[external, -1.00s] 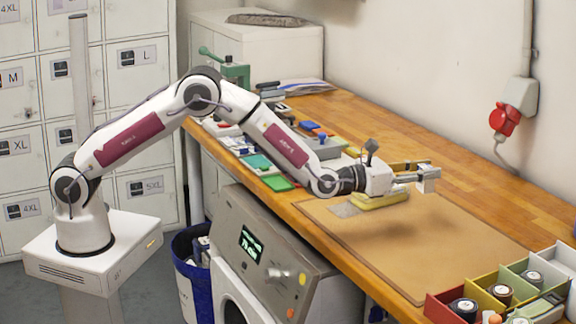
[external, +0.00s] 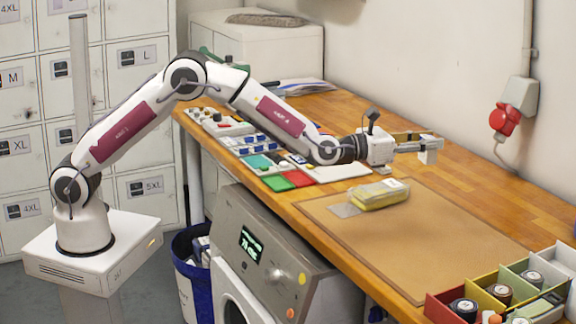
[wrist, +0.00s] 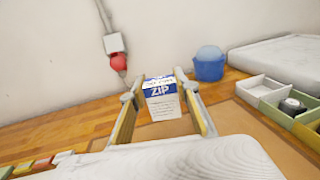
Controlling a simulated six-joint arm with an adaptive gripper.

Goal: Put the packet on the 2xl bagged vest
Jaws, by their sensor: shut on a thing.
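My gripper (external: 418,142) reaches out level above the far side of the brown work mat (external: 420,235), clear of the bench. It is shut on a small white and blue packet (wrist: 160,100) marked "ZIP", which sits between the two fingertips in the wrist view. The packet also shows as a white block (external: 428,153) at the fingertips in the external view. A yellow bagged vest (external: 376,195) lies flat on the mat's far left part, below and in front of the gripper. Its size label is too small to read.
Coloured bins (external: 450,298) with small pots stand at the mat's near right. Trays and coloured cards (external: 297,179) lie left of the mat. A red wall socket (external: 504,121) is on the wall behind. The mat's middle is bare.

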